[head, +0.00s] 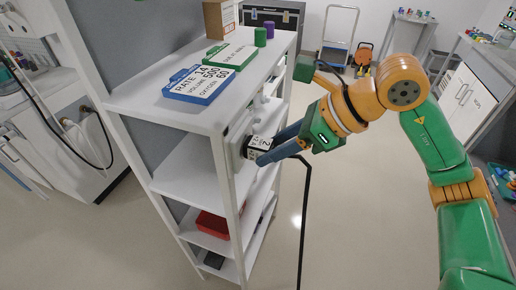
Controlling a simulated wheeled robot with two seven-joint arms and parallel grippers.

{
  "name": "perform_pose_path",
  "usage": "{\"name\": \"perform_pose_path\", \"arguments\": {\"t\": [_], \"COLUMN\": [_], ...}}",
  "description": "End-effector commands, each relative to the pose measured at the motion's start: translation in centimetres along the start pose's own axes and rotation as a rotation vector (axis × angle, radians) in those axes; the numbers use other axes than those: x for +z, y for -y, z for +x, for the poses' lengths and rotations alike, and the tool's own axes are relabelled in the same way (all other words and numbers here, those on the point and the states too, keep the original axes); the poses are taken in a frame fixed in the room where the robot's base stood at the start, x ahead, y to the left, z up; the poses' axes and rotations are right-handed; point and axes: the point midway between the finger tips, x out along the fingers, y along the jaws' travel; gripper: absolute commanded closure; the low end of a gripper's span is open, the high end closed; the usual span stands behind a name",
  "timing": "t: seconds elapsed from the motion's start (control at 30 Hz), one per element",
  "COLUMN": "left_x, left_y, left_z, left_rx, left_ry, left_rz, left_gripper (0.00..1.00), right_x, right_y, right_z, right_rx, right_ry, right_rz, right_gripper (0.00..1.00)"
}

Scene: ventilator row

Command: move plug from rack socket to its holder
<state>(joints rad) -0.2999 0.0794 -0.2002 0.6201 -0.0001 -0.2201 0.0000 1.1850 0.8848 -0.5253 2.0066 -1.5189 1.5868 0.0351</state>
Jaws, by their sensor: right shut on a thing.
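My right gripper (268,149) is at the side of the white rack, its blue fingers closed around a plug (257,146), a small block with black and white markings. The plug is right at a pale socket panel (238,138) on the rack's side. I cannot tell whether it is seated in the socket or just clear of it. A black cable (307,200) runs from beside the fingers and hangs to the floor. I cannot make out the plug's holder for certain. My left gripper is not in view.
The rack's top shelf (205,113) bears a blue label card (198,85), a green card (229,56), a cardboard box (219,19) and small green and purple cylinders. A red bin (212,224) sits on a lower shelf. The floor right of the rack is open.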

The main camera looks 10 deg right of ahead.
Motion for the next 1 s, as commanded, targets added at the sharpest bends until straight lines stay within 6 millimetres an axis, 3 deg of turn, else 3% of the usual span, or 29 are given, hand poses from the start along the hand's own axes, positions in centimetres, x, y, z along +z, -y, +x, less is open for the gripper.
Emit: {"name": "perform_pose_path", "arguments": {"t": [0.43, 1.0], "left_x": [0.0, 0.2], "left_y": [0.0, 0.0], "left_z": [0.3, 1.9], "left_rx": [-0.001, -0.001], "left_ry": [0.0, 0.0], "left_rz": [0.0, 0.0], "left_gripper": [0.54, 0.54], "right_x": [-0.6, -2.9], "right_y": [0.1, 0.1], "right_z": [-0.4, -2.5], "right_rx": [-0.002, -0.002], "right_ry": [-0.004, -0.002], "right_rz": [0.0, 0.001], "right_gripper": [1.0, 1.0]}}
